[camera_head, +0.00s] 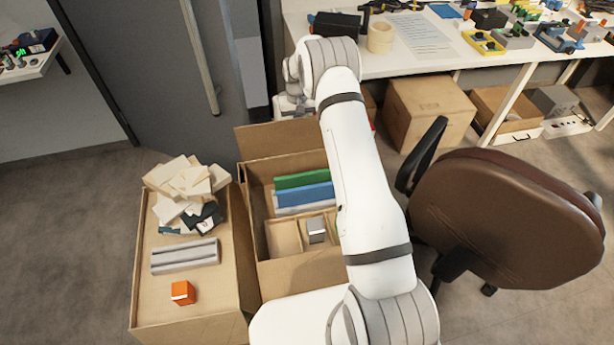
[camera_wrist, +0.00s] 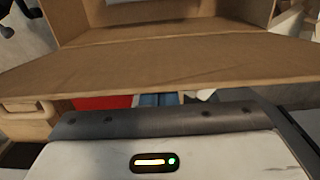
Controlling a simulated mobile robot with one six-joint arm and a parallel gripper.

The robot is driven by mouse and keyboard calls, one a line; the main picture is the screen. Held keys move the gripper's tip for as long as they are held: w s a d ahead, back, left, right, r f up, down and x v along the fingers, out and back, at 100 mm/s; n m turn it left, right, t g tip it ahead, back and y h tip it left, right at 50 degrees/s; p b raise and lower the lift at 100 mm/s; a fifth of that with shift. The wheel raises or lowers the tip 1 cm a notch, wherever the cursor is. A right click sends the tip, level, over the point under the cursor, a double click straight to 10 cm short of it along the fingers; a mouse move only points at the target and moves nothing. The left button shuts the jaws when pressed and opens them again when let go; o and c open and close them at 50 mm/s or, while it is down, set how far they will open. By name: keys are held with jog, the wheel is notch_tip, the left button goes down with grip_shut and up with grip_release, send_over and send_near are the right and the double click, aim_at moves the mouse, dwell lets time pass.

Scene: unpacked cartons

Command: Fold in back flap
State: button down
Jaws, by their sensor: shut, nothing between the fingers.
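The open carton (camera_head: 262,235) stands in the middle of the head view. Its back flap (camera_head: 275,138) stands up along the far edge, and my arm hides its right part. In the wrist view a broad cardboard flap (camera_wrist: 160,68), likely this back flap, spans the whole width close in front of my gripper (camera_wrist: 165,122). My gripper is shut and empty, and its fingertips cannot be made out. Whether it touches the flap is not clear. In the head view my arm reaches over the carton to its far side and hides the gripper.
Inside the carton lie a green bar (camera_head: 302,179), a blue bar (camera_head: 304,194) and a grey block (camera_head: 316,230). A second carton (camera_head: 150,290) with paper scraps on top stands left. A brown chair (camera_head: 505,220) stands right, a workbench (camera_head: 450,55) behind, a door at back left.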

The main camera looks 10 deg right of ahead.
jog(key=s+f+b, duration=0.2)
jog(key=s+f, duration=0.2)
jog(key=s+f+b, duration=0.2)
jog(key=s+f, duration=0.1)
jog(key=s, duration=0.2)
jog(key=s+f+b, duration=0.2)
jog(key=s+f, duration=0.2)
jog(key=shift+s+f+b, duration=0.35)
notch_tip(320, 180, up, 12)
jog(key=p, duration=0.6)
jog(key=shift+f, duration=0.2)
jog(key=shift+w, duration=0.15)
jog(key=s+r+t, duration=0.1)
jog(key=s+r, duration=0.5)
jog(key=r, duration=0.5)
jog(key=s+r, duration=0.6)
jog(key=r, duration=0.6)
jog(key=s+r, duration=0.3)
jog(key=s, duration=0.6)
jog(key=s+r+t+p, duration=0.1)
jog(key=s+r, duration=0.3)
jog(key=s, duration=0.5)
jog(key=shift+s+r+t+p, duration=0.15)
jog(key=shift+r+t+p, duration=0.1)
jog(key=shift+t+p, duration=0.05)
